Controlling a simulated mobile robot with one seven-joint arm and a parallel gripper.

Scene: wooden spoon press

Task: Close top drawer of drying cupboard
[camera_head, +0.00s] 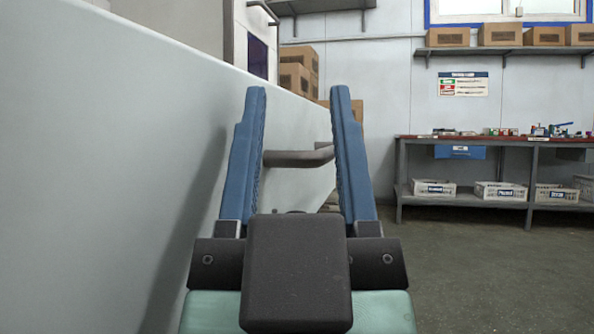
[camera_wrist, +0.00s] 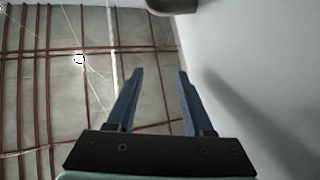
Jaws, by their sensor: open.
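A large pale grey panel (camera_head: 110,150) fills the left of the head view, with a grey-brown bar handle (camera_head: 290,158) standing out from its face. I take it to be the front of the drying cupboard's drawer. My gripper (camera_head: 298,90) is open and empty, its blue fingers pointing ahead close beside the panel. The handle shows between the fingers, beyond them; no contact shows. In the wrist view my gripper (camera_wrist: 159,72) has the pale panel (camera_wrist: 270,60) on its right and a dark rounded part, probably the handle (camera_wrist: 172,5), at the top edge. How far the drawer stands out cannot be told.
A grey workbench (camera_head: 480,140) with white bins (camera_head: 500,191) on its lower shelf stands at the back right. Cardboard boxes (camera_head: 300,70) rise behind the panel. The floor (camera_head: 480,270) to the right is clear.

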